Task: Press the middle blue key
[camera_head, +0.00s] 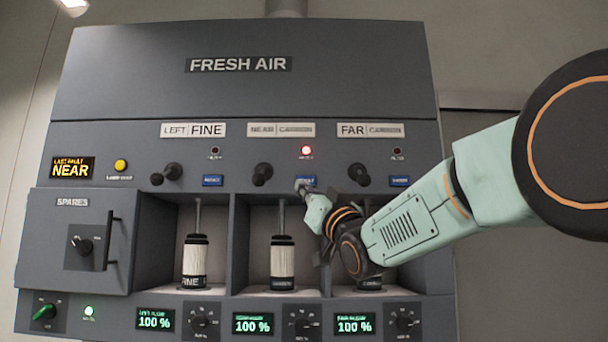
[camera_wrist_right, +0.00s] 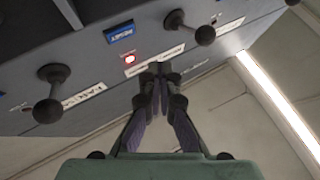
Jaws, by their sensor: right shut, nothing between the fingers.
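The middle blue key (camera_head: 306,180) is on the grey panel, below a lit red lamp (camera_head: 306,150) and right of the middle black knob (camera_head: 262,174). It also shows in the right wrist view (camera_wrist_right: 120,33), whole and uncovered. My right gripper (camera_head: 303,187) reaches in from the right, with its tips at the key's lower edge in the head view. In the right wrist view its fingers (camera_wrist_right: 158,72) are shut and empty, and the key is off to their upper left. I cannot tell how far the tips are from the panel. My left gripper is not in view.
Other blue keys sit left (camera_head: 212,181) and right (camera_head: 399,181) of the middle one. Black knobs stick out between them, one (camera_head: 359,175) close to my gripper. Below are bays with filter cartridges (camera_head: 282,262); my arm partly hides the right bay.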

